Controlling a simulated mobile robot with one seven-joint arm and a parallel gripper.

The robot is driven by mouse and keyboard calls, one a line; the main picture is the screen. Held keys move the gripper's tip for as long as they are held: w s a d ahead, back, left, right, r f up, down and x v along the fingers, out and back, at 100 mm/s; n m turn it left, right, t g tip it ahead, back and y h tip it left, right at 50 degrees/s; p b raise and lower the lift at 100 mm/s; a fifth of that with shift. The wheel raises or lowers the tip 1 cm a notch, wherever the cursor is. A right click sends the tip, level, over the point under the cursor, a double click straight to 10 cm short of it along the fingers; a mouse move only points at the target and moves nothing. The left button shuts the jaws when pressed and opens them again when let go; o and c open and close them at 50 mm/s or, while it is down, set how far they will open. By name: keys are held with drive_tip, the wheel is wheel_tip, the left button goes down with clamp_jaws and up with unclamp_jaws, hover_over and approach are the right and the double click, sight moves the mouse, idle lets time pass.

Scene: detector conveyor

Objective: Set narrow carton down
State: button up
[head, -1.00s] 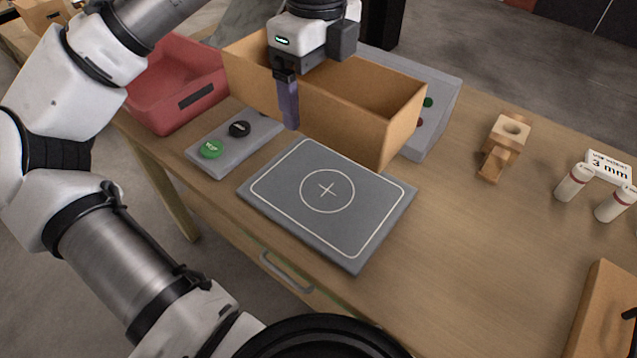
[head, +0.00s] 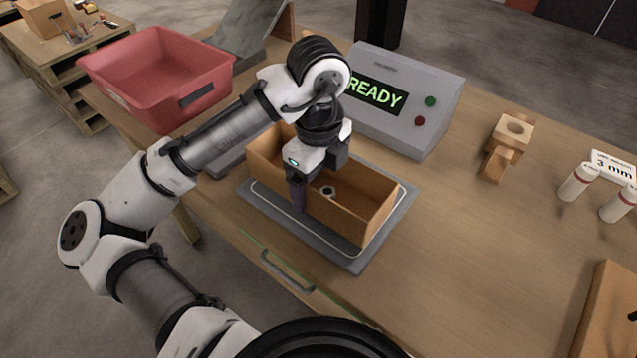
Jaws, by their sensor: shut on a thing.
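The narrow carton (head: 349,222) is a long, open-topped brown box in the head view. It is over the grey mat (head: 352,263) with the white outline, and its base looks on or very close to the mat; I cannot tell if it touches. My gripper (head: 298,198) is shut on the carton's near long wall, toward its left part. The mat's cross and circle are hidden under the carton.
A grey console (head: 415,118) reading READY stands behind the mat. A red bin (head: 160,80) is at the back left. A wooden block stand (head: 507,145), white cylinders (head: 577,182) and a brown box (head: 606,310) are at the right.

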drive_tip(key=shift+f, duration=0.85)
drive_tip(key=shift+f, duration=0.2)
drive_tip(key=o, duration=0.9)
drive_tip(key=shift+c, duration=0.2)
wheel_tip(320, 180, up, 12)
drive_tip(key=shift+r, duration=0.2)
